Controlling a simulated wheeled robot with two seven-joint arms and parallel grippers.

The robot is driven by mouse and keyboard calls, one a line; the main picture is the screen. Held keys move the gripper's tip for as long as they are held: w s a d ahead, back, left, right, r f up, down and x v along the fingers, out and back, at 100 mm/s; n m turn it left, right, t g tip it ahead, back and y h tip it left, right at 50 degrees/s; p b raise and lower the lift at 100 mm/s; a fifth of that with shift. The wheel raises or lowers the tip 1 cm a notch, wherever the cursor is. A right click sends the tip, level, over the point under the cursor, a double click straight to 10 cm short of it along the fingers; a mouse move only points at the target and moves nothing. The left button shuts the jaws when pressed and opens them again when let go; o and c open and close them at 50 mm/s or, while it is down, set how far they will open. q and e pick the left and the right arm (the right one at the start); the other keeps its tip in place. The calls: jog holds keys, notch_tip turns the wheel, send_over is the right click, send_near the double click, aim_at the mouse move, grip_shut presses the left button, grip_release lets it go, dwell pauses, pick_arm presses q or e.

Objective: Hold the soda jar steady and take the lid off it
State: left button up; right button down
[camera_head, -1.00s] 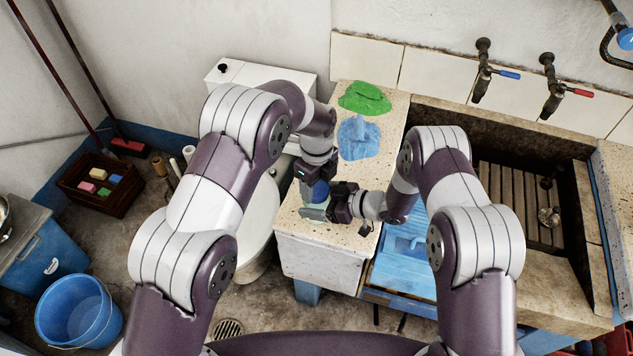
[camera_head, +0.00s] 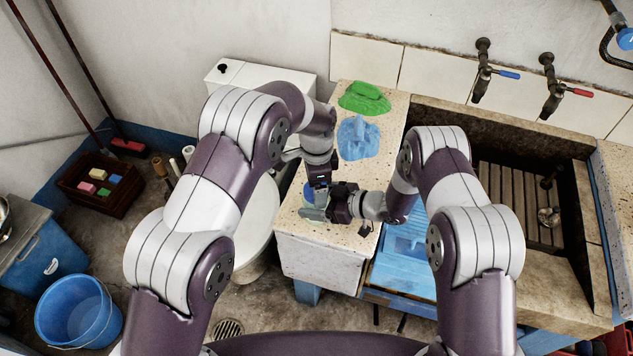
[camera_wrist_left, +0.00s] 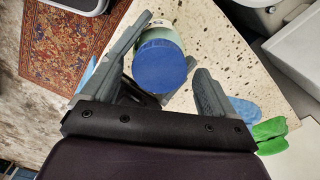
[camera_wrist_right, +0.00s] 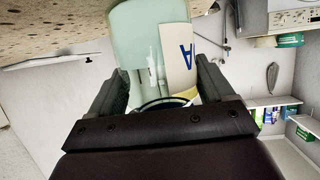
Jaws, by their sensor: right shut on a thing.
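The soda jar (camera_wrist_right: 145,40) is pale green with a label, and stands near the front corner of the speckled stone top. Its round blue lid (camera_wrist_left: 162,66) is on the jar in the left wrist view. A bit of the blue lid (camera_head: 309,190) shows in the head view, mostly hidden by my left gripper. My right gripper (camera_head: 332,207) is shut on the jar's body from the side. My left gripper (camera_head: 318,186) points down over the jar; its fingers are spread on either side of the lid, with a gap visible.
The stone trough (camera_head: 515,185) with taps lies to the right. A white toilet (camera_head: 262,225) stands close on the left.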

pick_arm(q)
notch_tip(320, 180, up, 5)
jog(key=shift+w, duration=0.1)
jog(key=shift+c, duration=0.4)
jog(key=r+m, duration=0.1)
jog(key=m, duration=0.1)
jog(key=r+m, duration=0.1)
jog(key=shift+w+d+r+m, duration=0.1)
jog(key=shift+w+m, duration=0.1)
jog(key=shift+m, duration=0.2)
jog(key=m, duration=0.2)
jog(key=shift+s+r+m, duration=0.1)
jog(key=shift+r+m, duration=0.2)
jog(key=m, duration=0.3)
jog(key=shift+s, duration=0.2)
jog(key=shift+m, duration=0.5)
notch_tip(320, 180, down, 8)
jog(key=shift+r, duration=0.1)
jog(key=c, duration=1.1)
jog(key=n, duration=1)
